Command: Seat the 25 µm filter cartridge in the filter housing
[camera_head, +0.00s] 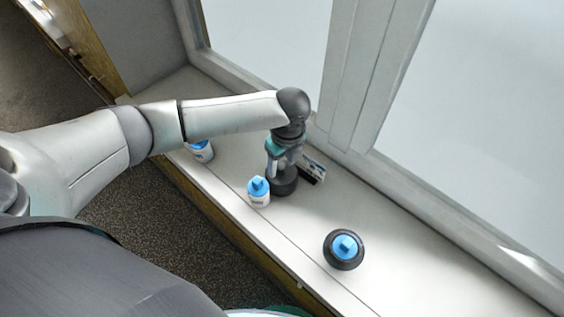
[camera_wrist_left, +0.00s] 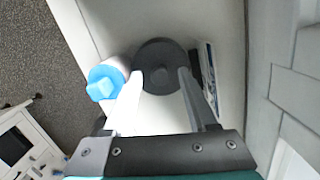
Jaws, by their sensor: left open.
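A white cartridge with a blue cap (camera_head: 258,191) stands upright on the sill; it also shows in the left wrist view (camera_wrist_left: 103,82). A second one (camera_head: 202,151) stands farther left, partly behind my arm. Their labels are too small to read. A dark round body (camera_head: 284,182) stands below my left gripper (camera_head: 279,165); in the left wrist view this dark body (camera_wrist_left: 159,53) has a dark knob. My left gripper (camera_wrist_left: 160,75) is open, its fingers on either side of the knob; contact is unclear. I cannot tell which piece is the housing.
A small black-and-white item (camera_head: 313,168) lies close behind the dark body, by the window frame. The white sill (camera_head: 405,258) is clear right of the blue-topped black body. Its front edge drops to a dark carpeted floor (camera_head: 190,235). Windows line the back.

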